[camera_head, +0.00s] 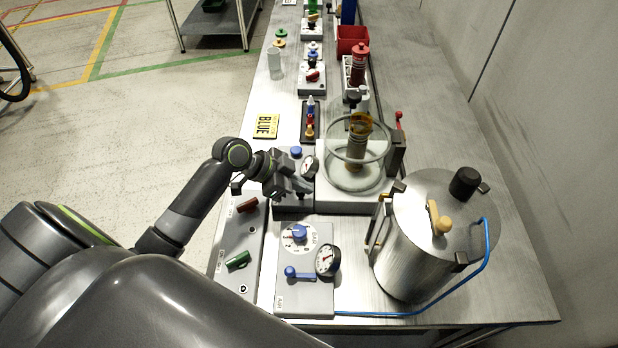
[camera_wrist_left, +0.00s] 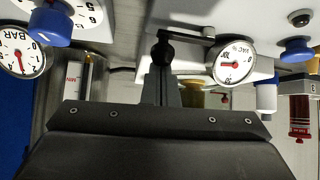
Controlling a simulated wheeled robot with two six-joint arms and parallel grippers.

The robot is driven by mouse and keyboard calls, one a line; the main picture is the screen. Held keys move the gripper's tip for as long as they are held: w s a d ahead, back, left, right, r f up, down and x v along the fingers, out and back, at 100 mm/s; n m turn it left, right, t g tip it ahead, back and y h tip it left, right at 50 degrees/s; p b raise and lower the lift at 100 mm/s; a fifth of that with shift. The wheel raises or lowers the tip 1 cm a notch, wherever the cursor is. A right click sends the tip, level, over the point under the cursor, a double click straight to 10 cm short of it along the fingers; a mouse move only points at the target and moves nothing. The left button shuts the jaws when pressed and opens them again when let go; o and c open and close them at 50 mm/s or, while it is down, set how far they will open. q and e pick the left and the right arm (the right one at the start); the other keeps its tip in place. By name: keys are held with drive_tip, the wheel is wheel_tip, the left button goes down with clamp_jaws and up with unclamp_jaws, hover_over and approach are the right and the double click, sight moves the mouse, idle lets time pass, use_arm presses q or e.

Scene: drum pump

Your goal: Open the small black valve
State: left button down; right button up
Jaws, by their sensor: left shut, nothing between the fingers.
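The small black valve shows in the left wrist view as a lever with a round black knob (camera_wrist_left: 163,52) at one end. It sits on a light grey box, beside the VAC gauge (camera_wrist_left: 236,64). In the head view the valve is hidden by my left gripper (camera_head: 304,188), which is over the grey vacuum box (camera_head: 294,208) with its gauge (camera_head: 310,167). The left fingers (camera_wrist_left: 167,72) are shut and empty, with their tips right at the black knob. I cannot tell whether they touch it. My right gripper is not in view.
A glass chamber (camera_head: 342,178) stands right of the vacuum box. A steel drum (camera_head: 405,262) is at the front right. A BAR box (camera_head: 306,302) with a blue lever is nearer, beside a panel with red and green handles (camera_head: 238,260). A yellow BLUE sign (camera_head: 265,126) lies behind.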

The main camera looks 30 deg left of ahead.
use_arm(q)
drive_tip(key=shift+d, duration=0.1)
idle(0.3)
drive_tip(key=shift+a+m+g+b, duration=0.2)
drive_tip(key=shift+m+g+b, duration=0.1)
drive_tip(key=shift+m+b, duration=0.15)
